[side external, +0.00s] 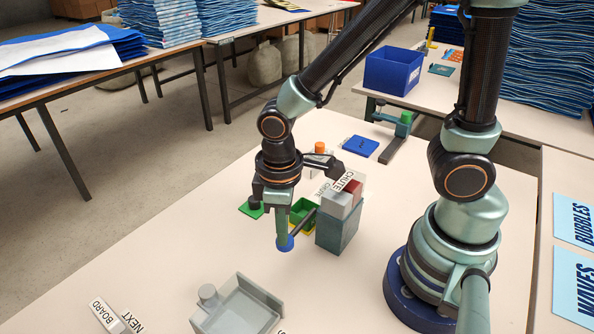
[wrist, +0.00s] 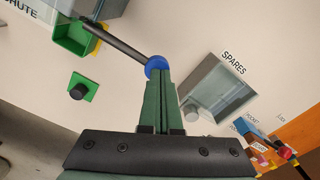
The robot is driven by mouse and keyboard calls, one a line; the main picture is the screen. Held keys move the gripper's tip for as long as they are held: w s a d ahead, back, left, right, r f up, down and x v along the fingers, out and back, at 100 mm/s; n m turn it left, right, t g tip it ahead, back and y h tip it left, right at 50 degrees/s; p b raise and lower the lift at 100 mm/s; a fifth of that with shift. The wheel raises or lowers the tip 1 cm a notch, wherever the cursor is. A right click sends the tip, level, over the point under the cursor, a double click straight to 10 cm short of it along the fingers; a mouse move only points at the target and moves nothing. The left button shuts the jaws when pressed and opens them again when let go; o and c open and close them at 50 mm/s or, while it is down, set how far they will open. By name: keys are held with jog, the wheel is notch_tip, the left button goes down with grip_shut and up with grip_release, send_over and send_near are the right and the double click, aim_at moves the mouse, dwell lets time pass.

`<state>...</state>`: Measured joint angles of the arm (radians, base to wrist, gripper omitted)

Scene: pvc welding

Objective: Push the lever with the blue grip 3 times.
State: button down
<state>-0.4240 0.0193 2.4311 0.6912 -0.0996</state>
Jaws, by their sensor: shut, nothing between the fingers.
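The lever's blue grip (side external: 285,244) sits at the end of a dark rod (side external: 304,222) that comes out of the teal-grey box (side external: 338,229) under the CHUTE label. In the wrist view the blue grip (wrist: 157,66) is round and lies right at my fingertips. My gripper (side external: 282,236) points down, with its green fingers together and empty. Its tips (wrist: 159,77) are beside or on the grip; I cannot tell if they touch. The fingers hide part of the grip in both views.
A green bin (side external: 301,208) stands beside the box, behind the rod. A green plate with a black knob (wrist: 82,88) lies to the left. A grey tray (side external: 246,302) by the SPARES label (wrist: 234,62) is in front. The table's front left is mostly clear.

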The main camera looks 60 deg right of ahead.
jog(key=shift+f, duration=1.1)
jog(key=shift+r, duration=4.25)
jog(key=shift+r, duration=0.1)
notch_tip(320, 180, up, 5)
jog(key=shift+f, duration=3.15)
jog(key=shift+f, duration=0.1)
